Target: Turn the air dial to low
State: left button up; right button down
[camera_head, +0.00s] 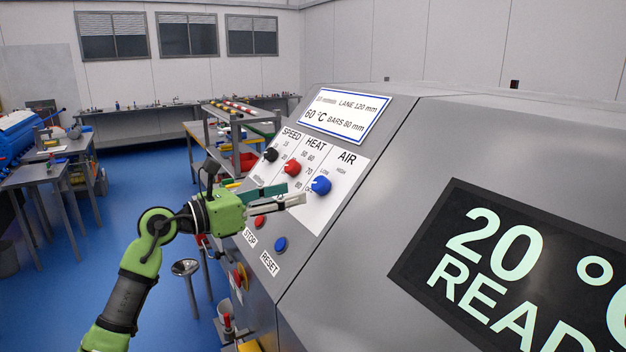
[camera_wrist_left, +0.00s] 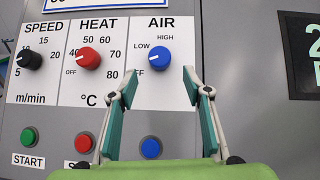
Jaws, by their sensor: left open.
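The air dial (camera_head: 320,185) is a round blue knob on the white AIR panel of the grey machine, marked OFF, LOW and HIGH. In the left wrist view the dial (camera_wrist_left: 159,58) stands centred just beyond my fingertips; a small white mark on its left side seems to point toward OFF. My left gripper (camera_head: 294,194) is open and empty. Its fingers (camera_wrist_left: 160,86) are spread left and right of the dial's line, apart from it and slightly below it in the wrist view. My right gripper is not in view.
The red heat dial (camera_wrist_left: 88,58) and black speed dial (camera_wrist_left: 31,60) sit left of the air dial. Below are a green start button (camera_wrist_left: 29,136), a red stop button (camera_wrist_left: 84,142) and a blue reset button (camera_wrist_left: 150,147). A display (camera_head: 520,270) reads 20 ° READY.

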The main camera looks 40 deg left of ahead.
aim_at(315, 187)
pick_arm(q)
jog(key=p+x, duration=0.2)
jog(key=x, duration=0.3)
jog(key=shift+w+r, duration=0.15)
jog(key=shift+w, duration=0.2)
jog(key=shift+w+d+p, duration=0.2)
jog(key=shift+w+p, duration=0.15)
jog(key=shift+w, duration=0.25)
jog(key=shift+w+f, duration=0.15)
jog(key=shift+f, duration=0.05)
jog(key=c, duration=1.1)
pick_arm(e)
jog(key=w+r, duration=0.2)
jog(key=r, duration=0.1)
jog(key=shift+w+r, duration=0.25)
